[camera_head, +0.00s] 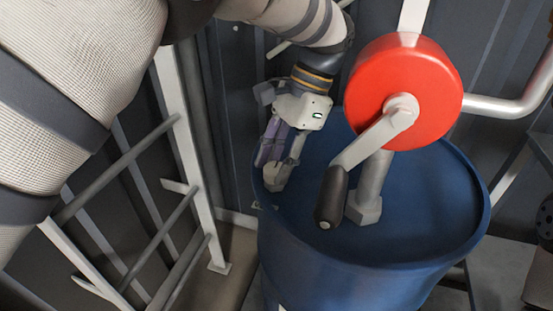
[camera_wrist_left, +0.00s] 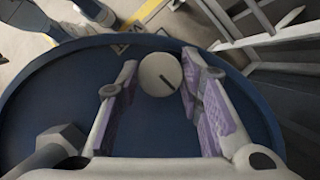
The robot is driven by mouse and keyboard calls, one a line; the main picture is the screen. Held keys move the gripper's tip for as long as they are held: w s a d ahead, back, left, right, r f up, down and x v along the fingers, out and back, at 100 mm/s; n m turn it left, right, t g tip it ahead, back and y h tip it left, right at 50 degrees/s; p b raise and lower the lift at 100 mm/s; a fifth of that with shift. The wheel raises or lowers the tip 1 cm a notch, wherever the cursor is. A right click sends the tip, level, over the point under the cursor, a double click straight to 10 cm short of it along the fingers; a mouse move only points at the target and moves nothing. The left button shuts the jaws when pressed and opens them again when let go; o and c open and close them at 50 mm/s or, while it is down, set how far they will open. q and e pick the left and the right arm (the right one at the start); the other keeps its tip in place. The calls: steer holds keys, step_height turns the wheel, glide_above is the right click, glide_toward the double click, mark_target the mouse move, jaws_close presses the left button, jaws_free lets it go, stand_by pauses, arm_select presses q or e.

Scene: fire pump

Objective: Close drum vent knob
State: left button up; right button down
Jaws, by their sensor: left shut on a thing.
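The drum vent knob (camera_wrist_left: 160,74) is a round pale grey disc with a dark slot line, near the rim of the blue drum (camera_head: 440,215). The drum's top also shows in the left wrist view (camera_wrist_left: 60,100). My left gripper (camera_wrist_left: 161,72) is shut on the knob, one purple-padded finger on each side of it. My right gripper is not in view.
A red hand pump (camera_head: 430,90) with a grey crank and black handle (camera_head: 331,196) stands on the drum, close to the right of my left gripper. A pale metal frame with rails (camera_head: 190,165) stands left of the drum. A grey pipe (camera_head: 500,107) runs off right.

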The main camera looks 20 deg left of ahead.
arm_select(q)
steer(key=shift+m, duration=0.4)
steer(key=o, duration=1.2)
steer(key=shift+c, duration=0.2)
